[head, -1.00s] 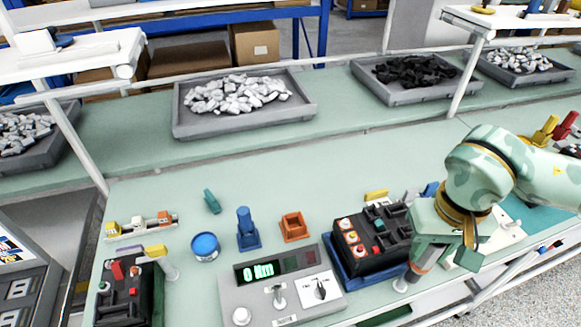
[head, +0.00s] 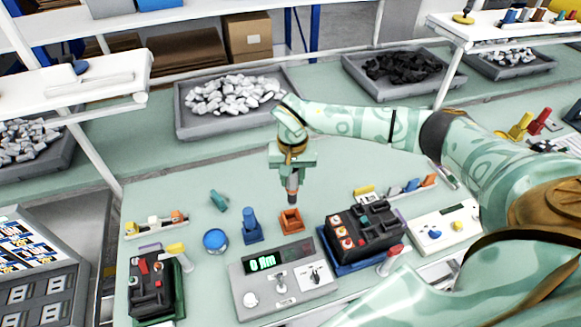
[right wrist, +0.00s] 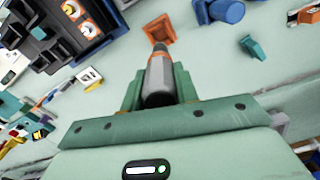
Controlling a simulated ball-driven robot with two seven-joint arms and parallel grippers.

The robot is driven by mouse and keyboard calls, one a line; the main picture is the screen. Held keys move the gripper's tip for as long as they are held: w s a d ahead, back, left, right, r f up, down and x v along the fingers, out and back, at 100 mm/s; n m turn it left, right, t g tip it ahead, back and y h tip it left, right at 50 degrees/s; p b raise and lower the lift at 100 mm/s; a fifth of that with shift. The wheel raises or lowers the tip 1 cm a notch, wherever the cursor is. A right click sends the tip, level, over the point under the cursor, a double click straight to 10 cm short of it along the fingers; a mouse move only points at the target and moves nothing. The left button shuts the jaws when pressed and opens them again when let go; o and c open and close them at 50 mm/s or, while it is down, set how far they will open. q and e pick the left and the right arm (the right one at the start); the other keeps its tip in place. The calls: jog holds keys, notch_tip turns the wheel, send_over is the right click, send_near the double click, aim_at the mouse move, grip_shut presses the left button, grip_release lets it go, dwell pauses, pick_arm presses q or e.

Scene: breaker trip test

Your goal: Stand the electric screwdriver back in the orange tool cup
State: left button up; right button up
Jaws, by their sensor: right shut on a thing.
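The electric screwdriver (head: 292,186) is a grey and orange tool held upright, tip down, in my right gripper (head: 292,174). My right gripper is shut on it above the orange tool cup (head: 291,220). My left gripper is not in view.
A blue holder (head: 250,228) stands just left of the orange cup, with a blue round tin (head: 215,241) beyond it. The tester with a display (head: 285,284) is in front. A black breaker (head: 366,232) on a blue base is at right. Grey bins line the back.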

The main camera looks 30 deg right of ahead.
aim_at(292, 203)
jog(key=shift+r, duration=0.1)
jog(key=shift+f+b, duration=1.7)
jog(key=shift+f, duration=1.3)
jog(key=shift+p, duration=0.5)
jog(key=shift+f+b, duration=1.85)
jog(key=shift+f, duration=0.85)
jog(key=o, duration=1.1)
jog(key=shift+a, duration=0.1)
jog(key=shift+s, duration=0.1)
